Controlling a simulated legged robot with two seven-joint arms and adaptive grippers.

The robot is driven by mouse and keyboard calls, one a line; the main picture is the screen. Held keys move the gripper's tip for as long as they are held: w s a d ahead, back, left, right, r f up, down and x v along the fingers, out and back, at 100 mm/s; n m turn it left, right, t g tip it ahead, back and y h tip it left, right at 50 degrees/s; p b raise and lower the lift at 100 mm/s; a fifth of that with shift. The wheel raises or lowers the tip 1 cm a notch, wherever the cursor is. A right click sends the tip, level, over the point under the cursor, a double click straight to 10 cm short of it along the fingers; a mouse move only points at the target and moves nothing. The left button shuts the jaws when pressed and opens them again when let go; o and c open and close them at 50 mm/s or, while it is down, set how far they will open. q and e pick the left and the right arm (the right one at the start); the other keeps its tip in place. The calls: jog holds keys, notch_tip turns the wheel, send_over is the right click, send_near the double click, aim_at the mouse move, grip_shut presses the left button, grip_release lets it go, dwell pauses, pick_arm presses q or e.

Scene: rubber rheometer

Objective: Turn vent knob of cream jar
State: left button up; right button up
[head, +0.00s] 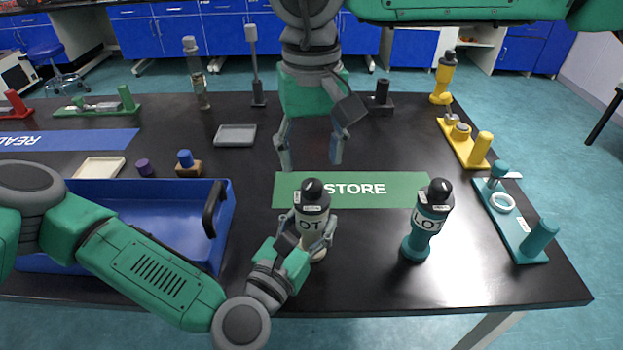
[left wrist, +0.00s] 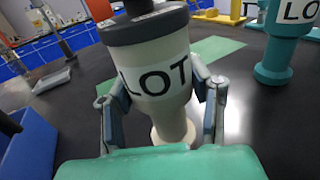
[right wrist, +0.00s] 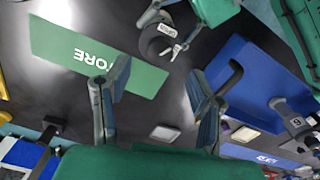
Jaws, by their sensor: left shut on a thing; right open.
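The cream jar (head: 312,222) stands upright on the black table at the front edge of the green STORE mat. It has a dark grey lid with a black knob (head: 312,187) on top. My left gripper (head: 312,238) is shut around the jar's body from the front left; the left wrist view shows a finger on each side of the LOT label (left wrist: 155,80). My right gripper (head: 309,160) is open and empty, pointing down behind the jar, above the mat's far side. The right wrist view shows the jar's top (right wrist: 158,42) beyond its open fingers.
A teal jar (head: 427,222) stands to the right of the cream jar. A teal stand (head: 512,222) and a yellow stand (head: 462,145) are at the right. A blue tray (head: 225,240) is at the left. The green STORE mat (head: 400,190) lies between the jars, mostly bare.

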aim_at(311, 183)
jog(key=shift+f, duration=2.8)
grip_shut()
